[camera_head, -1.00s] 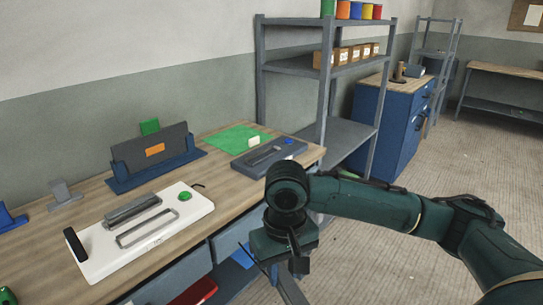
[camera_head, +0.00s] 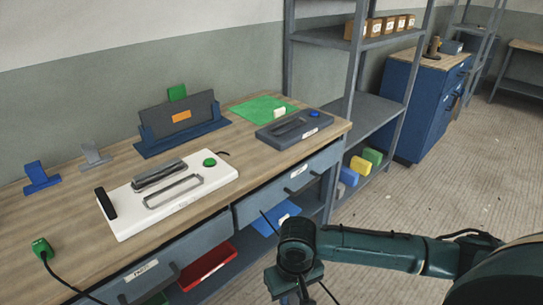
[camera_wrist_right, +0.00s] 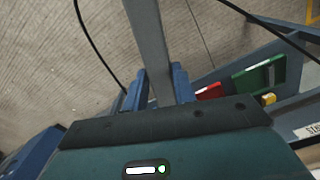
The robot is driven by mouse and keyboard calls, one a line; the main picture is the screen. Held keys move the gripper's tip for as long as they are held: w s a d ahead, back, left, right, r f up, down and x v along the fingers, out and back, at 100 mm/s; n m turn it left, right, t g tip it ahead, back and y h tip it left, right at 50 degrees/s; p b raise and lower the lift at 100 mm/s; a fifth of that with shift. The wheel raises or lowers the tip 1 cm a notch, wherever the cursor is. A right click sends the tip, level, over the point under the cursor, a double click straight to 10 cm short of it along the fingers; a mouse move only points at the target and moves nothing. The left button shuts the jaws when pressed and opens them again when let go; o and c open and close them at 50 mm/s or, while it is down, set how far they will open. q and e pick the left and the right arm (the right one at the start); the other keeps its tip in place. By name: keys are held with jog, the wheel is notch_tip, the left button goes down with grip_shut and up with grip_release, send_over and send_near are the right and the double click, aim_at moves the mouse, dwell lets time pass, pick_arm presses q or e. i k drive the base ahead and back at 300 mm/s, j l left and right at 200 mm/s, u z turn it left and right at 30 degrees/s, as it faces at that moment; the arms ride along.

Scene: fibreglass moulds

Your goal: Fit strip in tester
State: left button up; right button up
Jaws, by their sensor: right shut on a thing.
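A white device (camera_head: 130,222) with a black handle, a grey slotted clamp and a green button lies on the bench; it looks like the tester. A dark grey device (camera_head: 270,139) with a slot and a blue button lies farther right. My right gripper (camera_wrist_right: 155,88) is shut on a long grey strip (camera_wrist_right: 148,35), which runs away from between the blue fingers. In the head view my right wrist is low in front of the bench drawers, off the bench top; the strip is hardly visible there. My left gripper is out of view.
A blue rack (camera_head: 182,141) holds a dark panel at the bench back, near a green mat (camera_head: 263,109). A green block with a black cable (camera_head: 41,246) is at the bench's left. Bench drawers (camera_head: 295,182) and a grey shelf (camera_head: 365,117) stand beyond my right arm.

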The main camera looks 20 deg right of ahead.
aim_at(287, 128)
jog(key=l+u, duration=0.4)
jog(key=i+l+u, duration=0.1)
jog(key=l+u, duration=0.55)
jog(key=l, duration=0.55)
jog(key=k+l, duration=0.1)
jog(key=l, duration=1.05)
jog(key=k+l+u, duration=0.1)
jog(key=l, duration=0.45)
jog(key=k+l, duration=0.15)
jog(key=l, duration=0.4)
